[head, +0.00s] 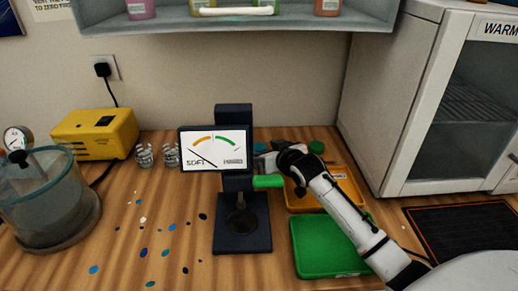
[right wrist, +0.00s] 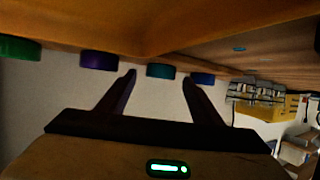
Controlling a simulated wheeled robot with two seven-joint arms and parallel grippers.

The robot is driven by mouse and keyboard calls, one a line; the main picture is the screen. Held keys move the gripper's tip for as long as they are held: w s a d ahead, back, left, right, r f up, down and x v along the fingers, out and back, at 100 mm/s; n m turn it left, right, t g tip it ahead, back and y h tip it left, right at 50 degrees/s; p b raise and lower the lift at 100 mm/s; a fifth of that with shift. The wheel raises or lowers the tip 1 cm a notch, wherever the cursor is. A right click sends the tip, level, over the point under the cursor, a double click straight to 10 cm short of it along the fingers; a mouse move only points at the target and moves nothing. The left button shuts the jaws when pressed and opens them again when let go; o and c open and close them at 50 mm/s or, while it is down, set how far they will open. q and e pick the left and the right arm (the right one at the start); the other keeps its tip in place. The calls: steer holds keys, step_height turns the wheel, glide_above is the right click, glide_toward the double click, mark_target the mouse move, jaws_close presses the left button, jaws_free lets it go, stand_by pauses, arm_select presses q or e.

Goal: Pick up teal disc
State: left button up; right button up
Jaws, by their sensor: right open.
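In the right wrist view, which looks upside down, the teal disc (right wrist: 160,71) is in a row between a purple disc (right wrist: 99,61) and a blue disc (right wrist: 202,79). A green disc (right wrist: 18,48) is at the far left. My right gripper (right wrist: 159,80) is open and empty, with its fingertips on either side of the teal disc in that picture; the remaining distance is hard to tell. In the head view my right arm reaches to the back of the table and its gripper hides part of the row. My left gripper is not in view.
A hardness gauge (head: 213,148) on a dark stand with a green lever (head: 268,181) stands just left of my right gripper. A white warming cabinet (head: 388,100) stands at right.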

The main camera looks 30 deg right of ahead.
steer(key=shift+w+d+f, duration=0.1)
steer(key=shift+w+f, duration=0.15)
steer(key=shift+w, duration=0.35)
steer(key=shift+c, duration=0.5)
steer(key=c, duration=1)
steer(key=shift+c, duration=0.3)
steer(key=shift+r, duration=0.1)
